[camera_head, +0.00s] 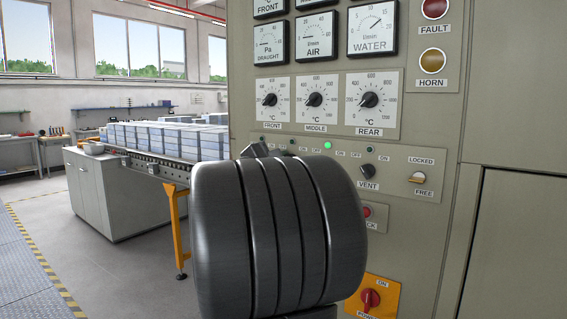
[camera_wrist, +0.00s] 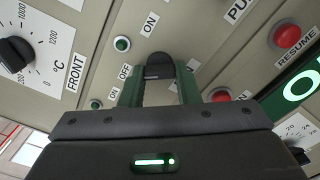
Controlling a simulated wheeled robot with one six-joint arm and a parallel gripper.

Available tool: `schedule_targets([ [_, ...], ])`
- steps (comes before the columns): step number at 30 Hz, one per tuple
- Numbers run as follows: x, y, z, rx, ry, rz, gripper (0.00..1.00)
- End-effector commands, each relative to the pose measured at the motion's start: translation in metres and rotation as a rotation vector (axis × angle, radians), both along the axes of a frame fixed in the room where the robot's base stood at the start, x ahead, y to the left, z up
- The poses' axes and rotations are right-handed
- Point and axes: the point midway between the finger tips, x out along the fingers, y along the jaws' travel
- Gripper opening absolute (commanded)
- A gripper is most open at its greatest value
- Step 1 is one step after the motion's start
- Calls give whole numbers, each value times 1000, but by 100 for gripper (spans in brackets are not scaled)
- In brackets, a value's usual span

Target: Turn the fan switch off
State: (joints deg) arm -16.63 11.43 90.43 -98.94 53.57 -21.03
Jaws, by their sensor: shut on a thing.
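In the wrist view my gripper (camera_wrist: 160,90) is shut on a black switch knob (camera_wrist: 158,66), with one green finger on each side of it. ON and OFF labels stand beside the knob. The knob's own name label is hidden, so I cannot read whether it is the fan switch. Small green lamps (camera_wrist: 122,43) sit near the labels. In the head view my dark arm covers the gripper and the knob. The row of lamps and ON/OFF labels shows above it, with one green lamp (camera_head: 327,146) lit.
The grey control panel (camera_head: 430,200) carries a vent knob (camera_head: 367,171), a locked/free switch (camera_head: 416,177) and temperature dials (camera_head: 316,99). In the wrist view, red buttons (camera_wrist: 286,36) are close to the right. A conveyor (camera_head: 150,155) with pale blocks stands at left.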

Motion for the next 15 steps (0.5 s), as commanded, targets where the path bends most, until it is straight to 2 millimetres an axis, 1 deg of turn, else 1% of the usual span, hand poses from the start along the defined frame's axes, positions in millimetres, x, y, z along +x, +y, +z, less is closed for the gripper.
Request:
schedule_targets([
  [7,0,0,-2,-1,4,0,6],
  [8,0,0,-2,-1,4,0,31],
  [9,0,0,-2,-1,4,0,39],
  [11,0,0,-1,0,3,0,51],
  [15,0,0,-1,0,2,0,51],
])
